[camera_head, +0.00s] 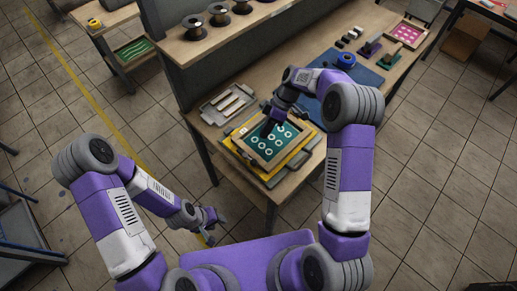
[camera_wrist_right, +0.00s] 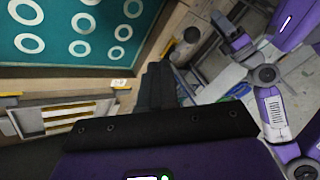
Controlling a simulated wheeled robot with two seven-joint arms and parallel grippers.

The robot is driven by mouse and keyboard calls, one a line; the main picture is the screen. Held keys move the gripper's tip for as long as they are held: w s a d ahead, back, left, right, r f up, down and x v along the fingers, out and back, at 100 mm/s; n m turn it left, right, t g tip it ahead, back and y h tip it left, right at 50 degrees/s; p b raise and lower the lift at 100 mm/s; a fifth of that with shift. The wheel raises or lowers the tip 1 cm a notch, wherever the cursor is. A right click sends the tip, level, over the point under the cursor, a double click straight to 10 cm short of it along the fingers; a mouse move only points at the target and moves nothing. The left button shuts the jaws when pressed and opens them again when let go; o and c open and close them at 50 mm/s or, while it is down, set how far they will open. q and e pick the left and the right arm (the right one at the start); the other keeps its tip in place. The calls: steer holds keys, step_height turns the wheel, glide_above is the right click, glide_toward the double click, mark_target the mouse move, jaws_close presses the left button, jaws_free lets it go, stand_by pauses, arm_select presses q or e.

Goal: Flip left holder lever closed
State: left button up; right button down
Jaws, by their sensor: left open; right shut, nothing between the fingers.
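A wooden screen frame (camera_head: 245,146) with a teal panel (camera_head: 277,148) of white rings sits on a yellow base (camera_head: 293,164) at the table's near edge. The panel also shows in the right wrist view (camera_wrist_right: 60,42). My left gripper (camera_head: 214,219) is open and empty, low, off the table's near side.
A grey tray with wooden-handled tools (camera_head: 228,102) lies left of the frame. A raised shelf with spools (camera_head: 215,15) borders the back left. Open floor lies left of the table.

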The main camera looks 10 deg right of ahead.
mark_target(247, 156)
steer(key=x, duration=0.4)
steer(key=s, duration=0.1)
steer(key=s+a, duration=0.1)
steer(key=shift+s+a+f+p, duration=0.1)
steer(key=shift+s+f+p, duration=0.15)
steer(key=shift+f+p, duration=0.15)
steer(key=shift+s+a+f, duration=0.1)
steer(key=shift+s+a, duration=0.1)
steer(key=shift+s, duration=0.3)
steer(key=shift+s+m+b, duration=0.2)
steer(key=shift+m+b, duration=0.15)
steer(key=shift+m, duration=0.05)
